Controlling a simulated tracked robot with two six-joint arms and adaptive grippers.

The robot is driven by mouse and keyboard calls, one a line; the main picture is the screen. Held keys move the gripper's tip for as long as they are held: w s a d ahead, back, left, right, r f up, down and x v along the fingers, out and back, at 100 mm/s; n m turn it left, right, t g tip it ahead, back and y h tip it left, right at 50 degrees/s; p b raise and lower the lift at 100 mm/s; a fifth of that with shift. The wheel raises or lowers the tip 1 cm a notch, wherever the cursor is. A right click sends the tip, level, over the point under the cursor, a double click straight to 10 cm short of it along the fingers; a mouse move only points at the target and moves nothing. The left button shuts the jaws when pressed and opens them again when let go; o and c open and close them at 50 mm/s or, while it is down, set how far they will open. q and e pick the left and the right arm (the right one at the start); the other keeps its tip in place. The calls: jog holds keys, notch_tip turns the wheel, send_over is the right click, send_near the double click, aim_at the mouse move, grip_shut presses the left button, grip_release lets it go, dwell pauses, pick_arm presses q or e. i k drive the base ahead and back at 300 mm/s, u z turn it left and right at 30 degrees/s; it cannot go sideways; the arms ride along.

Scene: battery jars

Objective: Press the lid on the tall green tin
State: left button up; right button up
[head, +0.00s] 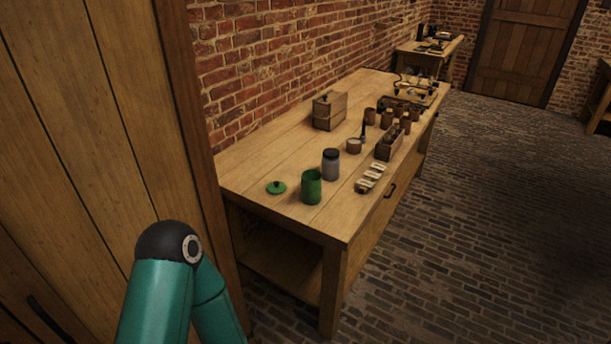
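The tall green tin (311,188) stands upright near the front end of the wooden workbench. Its top looks open. The green lid (276,187) with a small dark knob lies flat on the bench, to the left of the tin and apart from it. A teal arm link of mine with a dark joint shows at the lower left, in front of the bench. Neither of my grippers is in view.
The workbench (252,171) runs back along the brick wall. A grey jar with a dark lid (330,164) stands close behind the tin. A pale tray (370,178) lies to the right. A wooden box (329,110) stands farther back. A wooden cabinet (100,120) borders the left.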

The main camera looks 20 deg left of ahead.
aim_at(311, 178)
jog(key=z, duration=0.1)
jog(key=i, duration=1.1)
jog(key=u, duration=0.4)
